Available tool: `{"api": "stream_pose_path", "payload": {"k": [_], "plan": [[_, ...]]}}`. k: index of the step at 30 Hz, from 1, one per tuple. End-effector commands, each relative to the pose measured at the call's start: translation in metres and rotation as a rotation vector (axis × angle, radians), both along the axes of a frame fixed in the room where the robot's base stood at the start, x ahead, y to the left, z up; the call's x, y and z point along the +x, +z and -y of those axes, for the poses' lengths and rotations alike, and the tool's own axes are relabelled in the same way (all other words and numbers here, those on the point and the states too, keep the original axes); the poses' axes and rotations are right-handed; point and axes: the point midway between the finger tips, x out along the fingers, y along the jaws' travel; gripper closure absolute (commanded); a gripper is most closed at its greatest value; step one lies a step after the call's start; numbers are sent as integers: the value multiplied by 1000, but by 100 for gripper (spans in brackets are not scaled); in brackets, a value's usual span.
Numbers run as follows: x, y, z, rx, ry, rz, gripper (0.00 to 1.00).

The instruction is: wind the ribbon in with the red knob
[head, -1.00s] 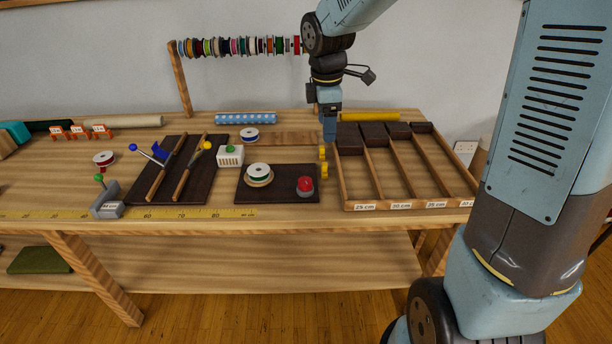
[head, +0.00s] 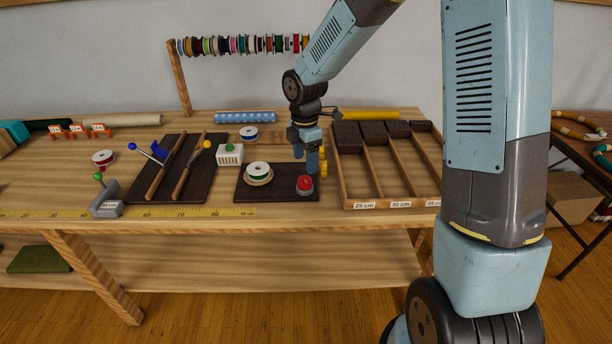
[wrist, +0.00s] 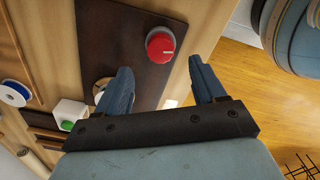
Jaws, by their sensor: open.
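The red knob (head: 305,182) sits on a grey base at the right end of a dark board (head: 280,196). In the wrist view the red knob (wrist: 160,44) lies beyond my fingertips, near the middle of the picture, apart from both. A spool of pale ribbon (head: 258,171) stands on the same board, left of the knob; my left finger partly hides it in the wrist view. My gripper (head: 306,166) points down just above and behind the knob; in the wrist view its fingers (wrist: 158,80) are apart with nothing between them.
A wooden tray (head: 345,185) with length-labelled compartments stands close to the right of the board. A white box with a green button (head: 230,155) and a guide board with two wooden bars (head: 150,188) are to the left. A yellow ruler (head: 190,212) runs along the front edge.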

Motion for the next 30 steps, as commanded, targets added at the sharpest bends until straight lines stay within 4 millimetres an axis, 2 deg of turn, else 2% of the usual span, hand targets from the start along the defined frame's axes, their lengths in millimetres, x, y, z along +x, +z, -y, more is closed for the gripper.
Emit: {"api": "stream_pose_path", "payload": {"k": [6,12,25,30], "plan": [[-1,-37,0,-1,2,-3,31],[-1,-58,-1,0,1,-1,31],[0,-65,-1,0,1,0,31],[0,-65,-1,0,2,0,47]]}}
